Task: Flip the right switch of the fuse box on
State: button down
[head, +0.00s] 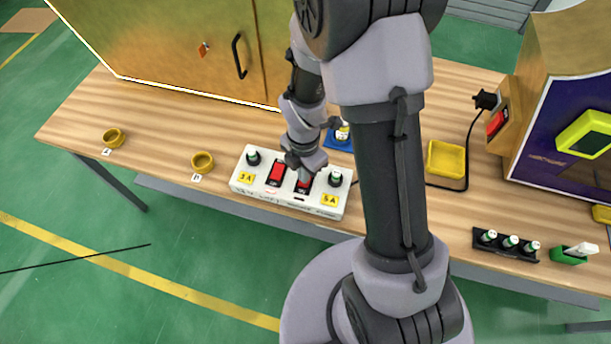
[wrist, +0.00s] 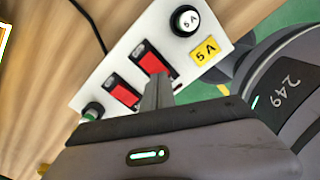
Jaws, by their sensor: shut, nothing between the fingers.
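The white fuse box (head: 262,189) lies on the wooden table and also shows in the wrist view (wrist: 178,62). It has two red rocker switches in black frames. The left switch (head: 276,172) is on the 3A side. The right switch (head: 303,186) is on the 5A side and is partly covered by my gripper (head: 305,174) in the head view. In the wrist view the right switch (wrist: 150,62) is just beyond the fingertips of my gripper (wrist: 158,80). The fingers are shut and empty, at or very close to this switch. I cannot tell whether they touch it.
Round green-and-white capped fuses stand at both box ends. Two yellow rings (head: 203,162) sit left on the table. A yellow tray (head: 446,159), a black cable and a black rack (head: 505,245) are to the right. A large cabinet (head: 180,45) stands behind.

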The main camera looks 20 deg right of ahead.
jog(key=shift+f+b, duration=0.65)
jog(key=shift+f, duration=0.25)
notch_tip(320, 180, up, 7)
jog(key=p, duration=0.6)
jog(key=shift+r, duration=0.1)
dwell(0.3)
